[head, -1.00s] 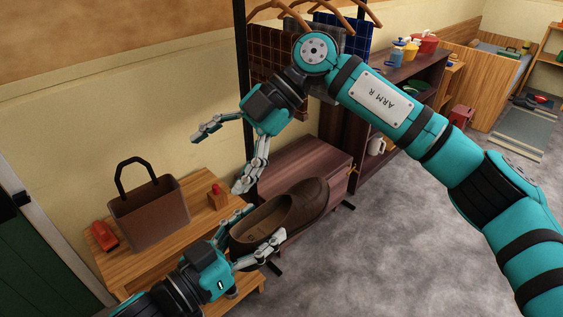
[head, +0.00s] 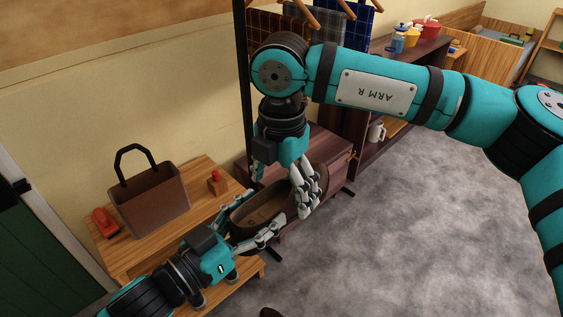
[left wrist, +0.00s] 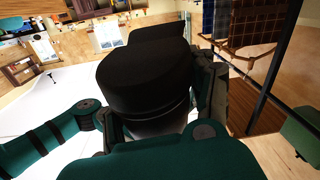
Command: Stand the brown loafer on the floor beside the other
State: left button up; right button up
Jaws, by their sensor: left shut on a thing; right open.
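The brown loafer (head: 258,212) is held in the air in front of the small wooden bench, toe toward the upper right. My left gripper (head: 258,217) is shut on its heel end, with fingers on both sides. In the left wrist view a large dark shape, apparently the loafer (left wrist: 145,80), fills the middle between the fingers. My right gripper (head: 304,202) is open, with its fingers over the toe end; I cannot tell whether they touch it. A small brown piece (head: 270,312) shows on the floor at the bottom edge, perhaps the other loafer, mostly cut off.
The bench (head: 140,262) carries a brown handbag (head: 152,203), a red object (head: 105,222) and a small wooden block with a red top (head: 216,183). A dark wooden chest (head: 335,150) stands behind the loafer under a clothes rail. Grey floor (head: 400,230) at right is clear.

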jog(key=shift+f, duration=2)
jog(key=shift+c, duration=0.2)
pick_arm(q)
jog(key=shift+s, duration=0.1)
pick_arm(e)
jog(key=c, duration=1.4)
pick_arm(q)
jog(key=o, duration=1)
pick_arm(e)
jog(key=shift+r, duration=0.1)
jog(key=shift+c, duration=1.1)
pick_arm(q)
jog(key=o, duration=0.4)
